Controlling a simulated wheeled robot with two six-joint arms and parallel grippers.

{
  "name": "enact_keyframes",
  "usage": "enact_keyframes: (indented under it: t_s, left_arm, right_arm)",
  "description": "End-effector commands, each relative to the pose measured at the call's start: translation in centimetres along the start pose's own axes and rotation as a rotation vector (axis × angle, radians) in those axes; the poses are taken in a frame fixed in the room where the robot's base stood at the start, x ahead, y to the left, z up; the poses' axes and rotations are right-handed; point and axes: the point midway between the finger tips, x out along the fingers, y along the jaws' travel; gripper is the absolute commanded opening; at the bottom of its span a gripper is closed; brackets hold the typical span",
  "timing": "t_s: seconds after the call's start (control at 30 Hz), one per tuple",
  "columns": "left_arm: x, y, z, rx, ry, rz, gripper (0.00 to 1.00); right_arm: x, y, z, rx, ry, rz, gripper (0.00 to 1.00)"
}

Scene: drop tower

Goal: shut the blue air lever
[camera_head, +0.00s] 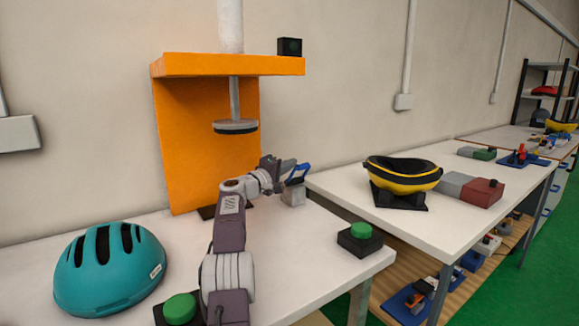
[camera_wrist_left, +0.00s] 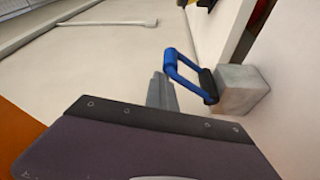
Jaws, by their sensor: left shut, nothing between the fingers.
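The blue air lever (camera_head: 298,171) is a blue loop that slants up from a small grey block (camera_head: 293,195) near the right end of the nearest table. In the left wrist view the blue lever (camera_wrist_left: 185,72) reaches from the grey block (camera_wrist_left: 241,90) toward the fingers, with a dark part at its block end. My left gripper (camera_head: 289,164) is shut and empty, right beside the lever's raised end. In the left wrist view its fingers (camera_wrist_left: 160,92) stand just left of the loop; I cannot tell if they touch it. My right gripper is not in view.
An orange drop tower (camera_head: 180,140) with a hanging disc (camera_head: 235,126) stands behind my left arm. A teal helmet (camera_head: 110,268) and two green buttons (camera_head: 180,308) (camera_head: 361,230) are on this table. A second table (camera_head: 340,190) bears a yellow and black helmet (camera_head: 402,176).

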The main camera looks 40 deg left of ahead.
Motion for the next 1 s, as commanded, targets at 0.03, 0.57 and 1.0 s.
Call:
enact_keyframes:
  t_s: [0.03, 0.57, 1.0]
  left_arm:
    - [0.2, -0.6, 0.6, -0.002, -0.018, -0.008, 0.0]
    - [-7.6, -0.6, 0.0, -0.003, -0.003, -0.005, 0.0]
    - [-9.0, -0.3, -0.2, -0.002, -0.001, -0.002, 0.0]
  right_arm:
    - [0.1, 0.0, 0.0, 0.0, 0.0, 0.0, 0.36]
    - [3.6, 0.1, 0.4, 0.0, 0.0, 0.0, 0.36]
    - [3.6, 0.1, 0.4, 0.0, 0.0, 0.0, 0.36]
